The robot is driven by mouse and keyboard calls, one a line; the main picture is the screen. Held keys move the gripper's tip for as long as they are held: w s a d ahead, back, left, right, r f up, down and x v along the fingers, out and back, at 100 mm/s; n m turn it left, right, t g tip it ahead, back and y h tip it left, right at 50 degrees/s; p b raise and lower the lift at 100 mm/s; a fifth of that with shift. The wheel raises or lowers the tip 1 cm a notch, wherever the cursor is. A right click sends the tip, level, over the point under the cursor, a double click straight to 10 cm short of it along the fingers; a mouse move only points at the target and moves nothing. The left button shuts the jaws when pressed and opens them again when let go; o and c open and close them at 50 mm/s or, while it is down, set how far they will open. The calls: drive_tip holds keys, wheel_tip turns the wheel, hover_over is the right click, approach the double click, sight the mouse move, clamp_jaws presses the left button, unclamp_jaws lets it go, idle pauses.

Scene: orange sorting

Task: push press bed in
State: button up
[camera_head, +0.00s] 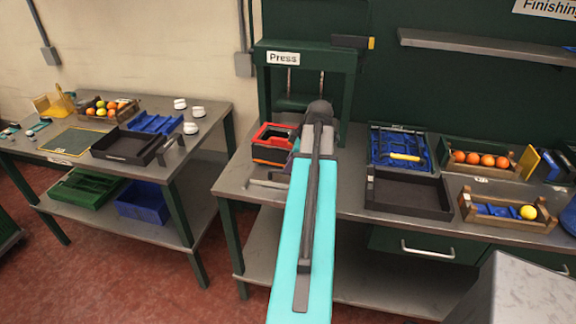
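The press (325,60) is a dark green frame labelled "Press" at the back of the middle bench, with two pale vertical rods under its top beam. A red-rimmed dark container (262,153) sits in front of its left side, left of my arm. Grey metal pieces (265,184) lie low on the bench just in front of that container; I cannot tell whether they belong to the press bed. My arm reaches up the middle of the picture to the front of the press. It covers much of the press's lower opening and the bed. My gripper is hidden from view.
Right of my arm are a blue-lined tray (430,145), a black tray (408,207), a wooden crate of oranges (451,144) and a lower crate with one yellow fruit (528,212). A shelf (480,43) overhangs the right. A separate bench (205,122) stands left.

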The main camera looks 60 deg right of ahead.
drive_tip(key=shift+p+x, duration=0.55)
drive_tip(key=shift+x, duration=1.55)
drive_tip(key=shift+c, duration=0.3)
